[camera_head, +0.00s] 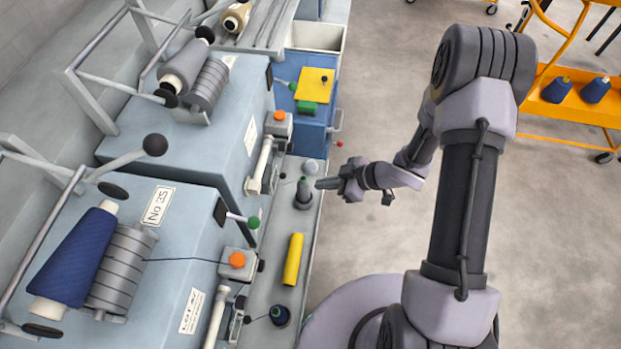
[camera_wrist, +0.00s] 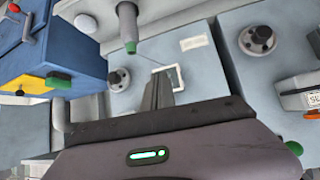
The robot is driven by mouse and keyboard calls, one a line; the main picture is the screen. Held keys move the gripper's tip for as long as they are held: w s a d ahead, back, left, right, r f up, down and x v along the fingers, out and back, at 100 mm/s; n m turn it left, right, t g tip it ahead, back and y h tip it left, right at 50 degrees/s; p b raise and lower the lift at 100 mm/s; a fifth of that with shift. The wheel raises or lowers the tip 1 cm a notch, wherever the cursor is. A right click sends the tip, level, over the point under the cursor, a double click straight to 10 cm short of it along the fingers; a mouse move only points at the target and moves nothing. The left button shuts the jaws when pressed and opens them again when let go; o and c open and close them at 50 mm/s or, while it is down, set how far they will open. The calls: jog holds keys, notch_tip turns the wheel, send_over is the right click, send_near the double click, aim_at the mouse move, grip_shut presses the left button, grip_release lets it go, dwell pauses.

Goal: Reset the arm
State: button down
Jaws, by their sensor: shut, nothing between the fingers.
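My gripper (camera_head: 328,183) is at the middle of the head view, at the end of my arm, just right of the machine's front ledge. Its fingers point left toward a dark spindle with a green tip (camera_head: 303,192) on the ledge. It looks apart from the spindle, though the exact gap is hard to judge. In the wrist view the closed fingers (camera_wrist: 158,92) show at the centre, with nothing between them. A green-tipped spindle (camera_wrist: 127,28) hangs into the top of that view.
Blue-grey spinning machines (camera_head: 190,140) with yarn cones line the left. An orange cart (camera_head: 545,100) with blue cones stands at upper right. Open floor (camera_head: 385,90) lies between.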

jog(key=w+d+r+m+t+h, duration=0.4)
jog(key=d+r, duration=0.3)
jog(key=r, duration=0.4)
jog(key=w+d+r+m+t+h, duration=0.1)
jog(key=w+d+r+m+h, duration=0.3)
jog(key=d+r, duration=0.6)
jog(key=s+a+r+m+h, duration=0.25)
jog(key=s+r+m, duration=0.45)
jog(key=s+r, duration=0.55)
jog(key=s+a+m+g+y, duration=0.1)
jog(key=s+a, duration=0.3)
jog(key=s, duration=0.3)
jog(key=s+a+r+m+g+y, duration=0.1)
jog(key=s+a+m+y, duration=0.1)
jog(key=s+a, duration=0.2)
jog(key=s, duration=0.3)
jog(key=shift+a+r+m, duration=0.15)
jog(key=shift+r+m, duration=0.15)
